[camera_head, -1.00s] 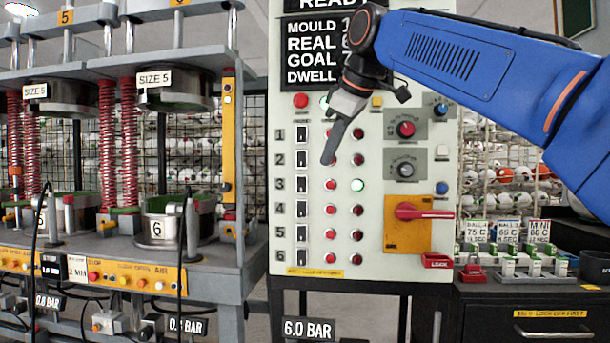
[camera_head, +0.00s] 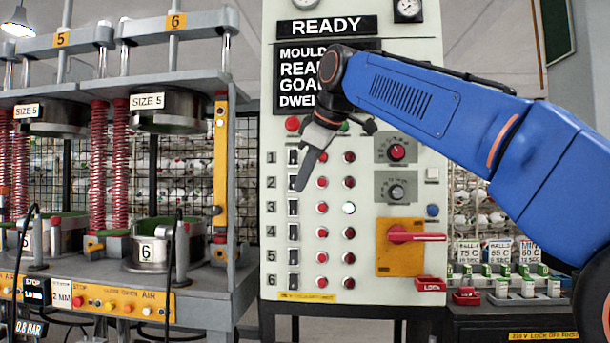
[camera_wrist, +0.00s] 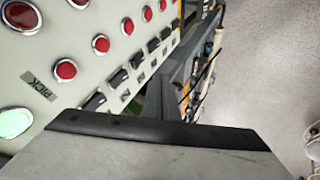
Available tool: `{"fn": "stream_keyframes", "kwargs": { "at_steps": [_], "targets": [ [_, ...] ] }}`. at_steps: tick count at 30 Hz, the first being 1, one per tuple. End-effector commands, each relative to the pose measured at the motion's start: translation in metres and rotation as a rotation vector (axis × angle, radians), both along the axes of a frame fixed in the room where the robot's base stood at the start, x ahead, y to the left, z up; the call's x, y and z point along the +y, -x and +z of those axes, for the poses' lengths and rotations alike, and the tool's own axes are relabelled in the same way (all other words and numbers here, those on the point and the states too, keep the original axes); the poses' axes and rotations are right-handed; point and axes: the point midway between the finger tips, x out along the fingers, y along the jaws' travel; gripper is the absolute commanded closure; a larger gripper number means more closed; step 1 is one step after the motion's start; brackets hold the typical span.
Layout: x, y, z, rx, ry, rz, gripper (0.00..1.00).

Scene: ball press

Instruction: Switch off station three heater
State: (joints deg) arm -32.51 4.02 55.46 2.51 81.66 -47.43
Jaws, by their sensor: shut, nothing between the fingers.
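The grey-white control panel (camera_head: 375,270) stands in the middle of the head view, with rows numbered 1 to 6. The row-three black switch (camera_head: 293,208) is in the left column. Beside it are a red lamp (camera_head: 322,208) and a brightly lit greenish lamp (camera_head: 349,208). My gripper (camera_head: 301,186) is shut and empty, pointing down-left. Its tip overlaps the panel near row two, just above and right of the row-three switch. I cannot tell whether it touches the panel. In the wrist view my gripper (camera_wrist: 160,132) fills the bottom, with several black switches (camera_wrist: 117,77) and red lamps beyond.
A yellow plate with a red rotary handle (camera_head: 415,236) is at the panel's lower right. Knobs (camera_head: 396,152) sit above it. The press frame (camera_head: 221,170) stands close on the left. A dark cabinet with labelled items (camera_head: 500,285) is on the right.

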Motion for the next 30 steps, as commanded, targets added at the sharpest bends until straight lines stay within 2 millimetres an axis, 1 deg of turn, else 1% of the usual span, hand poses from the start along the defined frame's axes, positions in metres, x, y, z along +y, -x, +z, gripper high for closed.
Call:
{"fn": "stream_keyframes", "kwargs": {
  "at_steps": [1,3,13,21,25,30],
  "targets": [
    [0.004,-0.005,-0.008,0.002,0.001,0.000,1.00],
    [0.008,-0.010,-0.017,0.002,0.002,0.000,1.00],
    [0.025,-0.033,-0.052,0.001,0.001,0.000,1.00],
    [0.023,-0.060,-0.048,0.000,0.000,-0.002,1.00],
    [0.023,-0.069,-0.047,0.000,0.000,-0.002,1.00],
    [0.022,-0.073,-0.046,0.000,-0.001,-0.001,1.00]
  ]
}}
